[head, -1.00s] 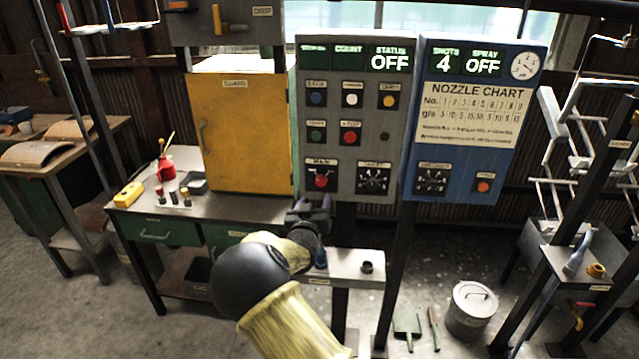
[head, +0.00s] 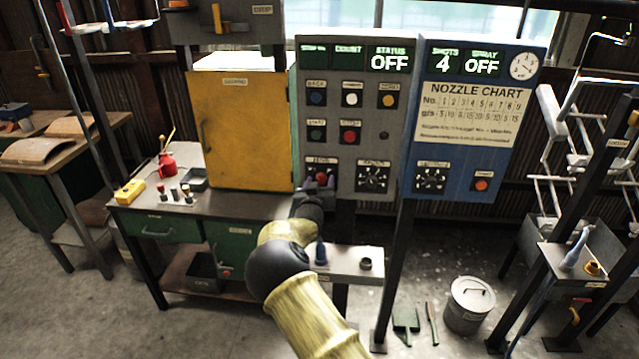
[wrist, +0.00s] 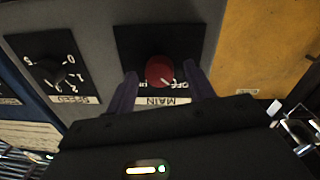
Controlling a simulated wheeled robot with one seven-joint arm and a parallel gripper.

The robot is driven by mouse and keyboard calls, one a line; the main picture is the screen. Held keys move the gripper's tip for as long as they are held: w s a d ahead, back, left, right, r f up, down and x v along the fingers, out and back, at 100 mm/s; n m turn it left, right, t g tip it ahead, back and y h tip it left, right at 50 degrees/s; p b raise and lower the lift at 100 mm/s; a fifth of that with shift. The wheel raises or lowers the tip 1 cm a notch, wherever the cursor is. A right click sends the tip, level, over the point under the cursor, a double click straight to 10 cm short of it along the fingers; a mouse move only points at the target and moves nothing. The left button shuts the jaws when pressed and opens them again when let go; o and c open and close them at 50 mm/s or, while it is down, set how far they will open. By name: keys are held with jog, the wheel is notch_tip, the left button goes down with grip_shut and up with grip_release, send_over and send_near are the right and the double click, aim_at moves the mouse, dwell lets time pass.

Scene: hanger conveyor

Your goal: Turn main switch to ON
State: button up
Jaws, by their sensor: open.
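The main switch is a red round knob (wrist: 160,71) on a black plate, labelled MAIN, low on the grey control panel (head: 345,120). In the head view the red knob (head: 321,177) shows just above my gripper (head: 318,186), which partly covers it. In the wrist view my gripper (wrist: 162,88) is open, with one dark finger on each side of the knob and gaps between. Whether the fingers touch the knob cannot be told. A white mark shows on the knob, near OFF lettering. The panel's STATUS display reads OFF.
A speed dial (wrist: 57,75) sits beside the switch. The yellow cabinet (head: 240,130) stands close to the left of the panel, and the blue panel (head: 468,140) to the right. A small shelf (head: 345,263) lies below the panel, near my arm.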

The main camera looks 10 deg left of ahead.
jog(key=c, duration=1)
jog(key=shift+f+m+b, duration=0.1)
jog(key=shift+m+b, duration=0.3)
jog(key=shift+b, duration=0.3)
jog(key=m+b, duration=0.3)
jog(key=b, duration=0.1)
jog(key=shift+d+f+b, duration=0.1)
jog(key=shift+f+b, duration=0.05)
jog(key=shift+b, duration=0.25)
jog(key=m+b, duration=0.4)
jog(key=b, duration=0.1)
jog(key=shift+m, duration=0.4)
jog(key=m+b, duration=0.5)
jog(key=b, duration=0.1)
jog(key=shift+d+m+g+y, duration=0.15)
jog(key=shift+m+g+y, duration=0.15)
jog(key=shift+m, duration=0.1)
jog(key=shift+m+b, duration=1.4)
jog(key=shift+m, duration=0.1)
jog(key=shift+r, duration=0.2)
